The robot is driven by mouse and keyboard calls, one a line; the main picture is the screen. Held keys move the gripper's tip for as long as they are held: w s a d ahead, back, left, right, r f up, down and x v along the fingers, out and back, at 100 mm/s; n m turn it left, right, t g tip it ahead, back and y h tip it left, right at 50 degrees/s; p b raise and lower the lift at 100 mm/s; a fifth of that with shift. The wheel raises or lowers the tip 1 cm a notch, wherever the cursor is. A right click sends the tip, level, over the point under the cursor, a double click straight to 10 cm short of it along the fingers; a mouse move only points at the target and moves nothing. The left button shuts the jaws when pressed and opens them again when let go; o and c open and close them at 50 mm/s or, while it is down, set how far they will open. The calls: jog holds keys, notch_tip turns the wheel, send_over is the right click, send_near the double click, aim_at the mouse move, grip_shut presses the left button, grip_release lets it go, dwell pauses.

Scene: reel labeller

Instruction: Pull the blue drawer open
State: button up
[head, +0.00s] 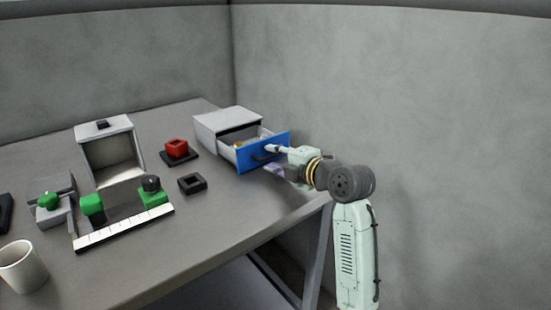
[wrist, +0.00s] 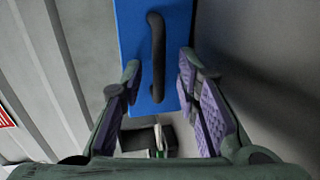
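The blue drawer front (head: 246,156) stands out from its light grey cabinet (head: 228,121) at the back right of the table. The drawer is partly open, with its inside and something brownish in it showing. In the wrist view the blue front (wrist: 181,24) carries a black bar handle (wrist: 157,50). My gripper (head: 270,158) is at the drawer front, reaching in from the right. In the wrist view my gripper (wrist: 158,75) is open, with a purple-padded finger on each side of the handle and visible gaps between them.
A red block on a dark base (head: 177,150) and a black square frame (head: 192,184) lie left of the drawer. An open grey box (head: 105,125), green-knobbed parts, a white strip (head: 125,229) and a mug (head: 22,268) are further left. A grey wall stands close behind.

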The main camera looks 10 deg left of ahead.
jog(key=v, duration=1.2)
